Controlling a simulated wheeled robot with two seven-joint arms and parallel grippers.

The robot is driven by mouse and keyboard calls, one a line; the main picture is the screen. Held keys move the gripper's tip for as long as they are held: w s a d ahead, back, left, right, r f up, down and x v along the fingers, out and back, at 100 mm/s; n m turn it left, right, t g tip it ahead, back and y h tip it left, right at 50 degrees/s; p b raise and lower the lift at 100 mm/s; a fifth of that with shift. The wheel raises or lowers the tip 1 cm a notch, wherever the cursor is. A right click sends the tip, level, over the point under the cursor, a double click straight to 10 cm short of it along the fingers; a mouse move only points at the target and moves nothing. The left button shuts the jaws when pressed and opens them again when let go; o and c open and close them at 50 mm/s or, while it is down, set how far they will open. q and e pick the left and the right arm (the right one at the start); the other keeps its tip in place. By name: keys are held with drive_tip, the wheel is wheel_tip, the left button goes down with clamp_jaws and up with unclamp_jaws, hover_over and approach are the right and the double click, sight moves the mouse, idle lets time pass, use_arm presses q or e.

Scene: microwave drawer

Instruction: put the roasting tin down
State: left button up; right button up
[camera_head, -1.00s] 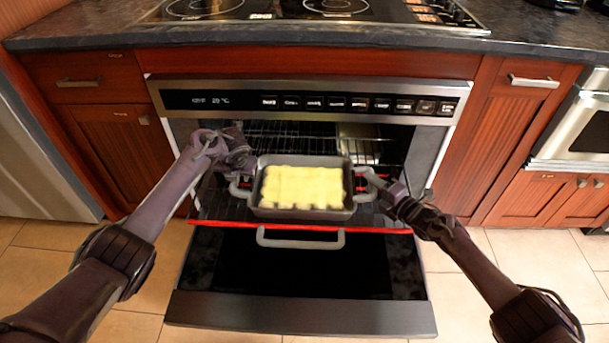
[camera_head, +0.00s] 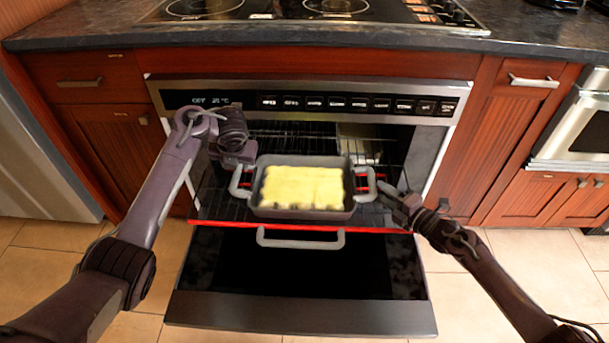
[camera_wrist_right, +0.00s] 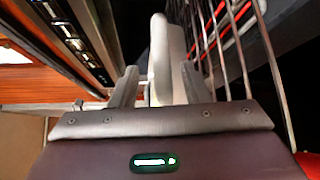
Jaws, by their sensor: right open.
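The roasting tin (camera_head: 258,200) is grey with a loop handle at each end and holds a pale yellow food block (camera_head: 303,187). It sits level on the pulled-out oven rack (camera_head: 215,208). My right gripper (camera_head: 390,192) is open and empty, just right of the tin's right handle (camera_head: 368,184), with a small gap between them. In the right wrist view the handle (camera_wrist_right: 160,65) stands ahead between the open fingers. My left gripper (camera_head: 238,160) is above and beside the left handle (camera_head: 236,182); its fingers are too unclear to judge.
The rack has a red front edge (camera_head: 300,229). The control panel (camera_head: 310,102) and cooktop counter (camera_head: 300,38) are above. Wooden cabinets flank the oven.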

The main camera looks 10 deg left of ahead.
drive_tip(key=v, duration=0.7)
drive_tip(key=shift+s+r, duration=0.1)
